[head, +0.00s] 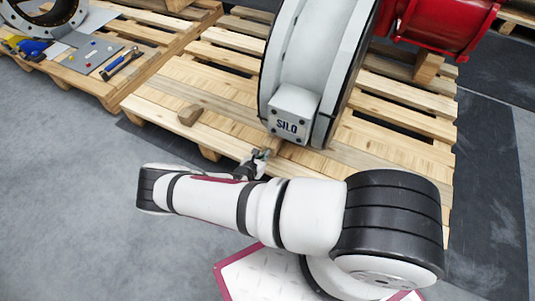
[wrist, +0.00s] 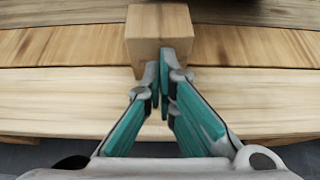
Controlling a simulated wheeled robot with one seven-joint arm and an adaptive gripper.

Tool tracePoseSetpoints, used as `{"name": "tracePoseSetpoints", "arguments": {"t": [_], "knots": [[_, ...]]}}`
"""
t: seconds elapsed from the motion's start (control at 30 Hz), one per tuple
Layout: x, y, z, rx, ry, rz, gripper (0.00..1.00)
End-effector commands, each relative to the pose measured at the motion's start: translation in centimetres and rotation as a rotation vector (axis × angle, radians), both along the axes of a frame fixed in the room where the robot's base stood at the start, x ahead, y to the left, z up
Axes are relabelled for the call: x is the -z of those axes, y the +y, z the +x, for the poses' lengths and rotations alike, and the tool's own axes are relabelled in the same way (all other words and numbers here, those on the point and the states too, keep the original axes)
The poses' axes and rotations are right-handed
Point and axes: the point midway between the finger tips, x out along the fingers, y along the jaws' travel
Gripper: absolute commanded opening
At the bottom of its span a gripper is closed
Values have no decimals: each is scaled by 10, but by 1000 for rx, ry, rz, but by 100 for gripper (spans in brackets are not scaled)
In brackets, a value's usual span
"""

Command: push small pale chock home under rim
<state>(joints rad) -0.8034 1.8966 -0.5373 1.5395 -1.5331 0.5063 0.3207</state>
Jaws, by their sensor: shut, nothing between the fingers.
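The small pale chock (wrist: 160,24) is a wooden block on the pallet slats, straight ahead of my fingertips in the wrist view. In the head view a bit of it (head: 274,144) shows between my gripper and the big white valve body (head: 290,60). My gripper (wrist: 163,62) is shut and empty, with its teal-padded fingertips at the chock's near face. I cannot tell for certain whether they touch it. In the head view my gripper (head: 265,153) is low at the pallet's front edge.
The box marked SILO (head: 291,113) juts from the valve body just above my gripper. A red actuator (head: 435,30) is at the upper right. Grey floor (head: 60,180) is clear at left.

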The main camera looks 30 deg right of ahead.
Motion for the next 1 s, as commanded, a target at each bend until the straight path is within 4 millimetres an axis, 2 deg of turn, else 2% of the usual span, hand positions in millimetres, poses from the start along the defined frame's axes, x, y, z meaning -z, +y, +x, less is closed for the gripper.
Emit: {"name": "tracePoseSetpoints", "arguments": {"t": [1.0], "knots": [[0,-23,16,1,0,-1,0]]}}
